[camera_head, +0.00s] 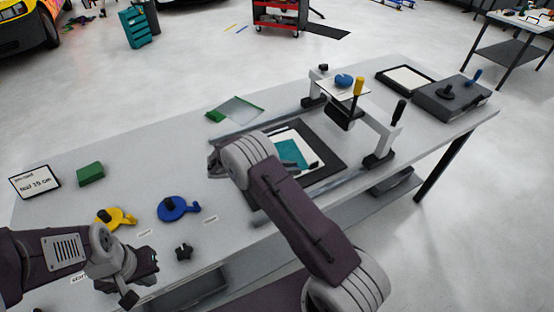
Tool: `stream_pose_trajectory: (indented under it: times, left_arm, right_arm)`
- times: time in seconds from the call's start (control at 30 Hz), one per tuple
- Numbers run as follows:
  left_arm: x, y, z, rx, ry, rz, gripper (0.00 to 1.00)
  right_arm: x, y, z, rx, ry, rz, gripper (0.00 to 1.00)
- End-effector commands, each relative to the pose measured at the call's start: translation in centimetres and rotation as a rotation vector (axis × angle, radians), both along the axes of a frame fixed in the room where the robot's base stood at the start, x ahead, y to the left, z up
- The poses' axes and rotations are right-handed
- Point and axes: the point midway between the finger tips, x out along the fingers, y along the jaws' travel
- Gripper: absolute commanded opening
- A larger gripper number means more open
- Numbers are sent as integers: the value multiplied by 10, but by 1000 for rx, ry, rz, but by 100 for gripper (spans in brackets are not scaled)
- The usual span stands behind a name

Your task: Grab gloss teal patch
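A teal patch (291,152) lies on a white sheet inside a dark square tray (333,158) at the middle of the table. It is partly covered by my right arm. My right arm reaches in from the bottom right, and its light grey end section is over the tray's left part. My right gripper is hidden behind this arm, so its contact with the patch cannot be told. My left gripper (134,280) is low at the left, over the table's front edge, away from the patch. Its fingers are too unclear to tell whether they are open.
A blue tape tool (179,209), a yellow one (115,218), a green block (90,173) and a sign (35,181) stand at the left. A clear green-edged sheet (236,109) lies behind the tray.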

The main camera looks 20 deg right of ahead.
Motion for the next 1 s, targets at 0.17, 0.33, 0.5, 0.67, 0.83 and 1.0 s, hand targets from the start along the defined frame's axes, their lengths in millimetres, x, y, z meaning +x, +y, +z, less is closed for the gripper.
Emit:
stream_pose_trajectory:
  times: [0.17, 0.33, 0.5, 0.67, 0.83, 1.0]
  left_arm:
    - [0, 0, 0, 0, 0, 0, 0]
    - [0, 0, 0, 0, 0, 0, 0]
    - [0, 0, 0, 0, 0, 0, 0]
    - [0, 0, 0, 0, 0, 0, 0]
    - [0, 0, -2, 0, 0, 0, 0]
    - [0, 0, -3, 0, 0, 0, 0]
  right_arm:
    - [0, 0, 0, 0, 0, 0, 0]
    - [0, 0, 0, 0, 0, 0, 0]
    - [0, 0, 8, 1, -2, -1, 0]
    - [1, 0, 34, 1, -4, -1, 0]
    - [5, -30, 59, 1, -4, -6, 0]
    - [13, -72, 84, 1, -4, -6, 0]
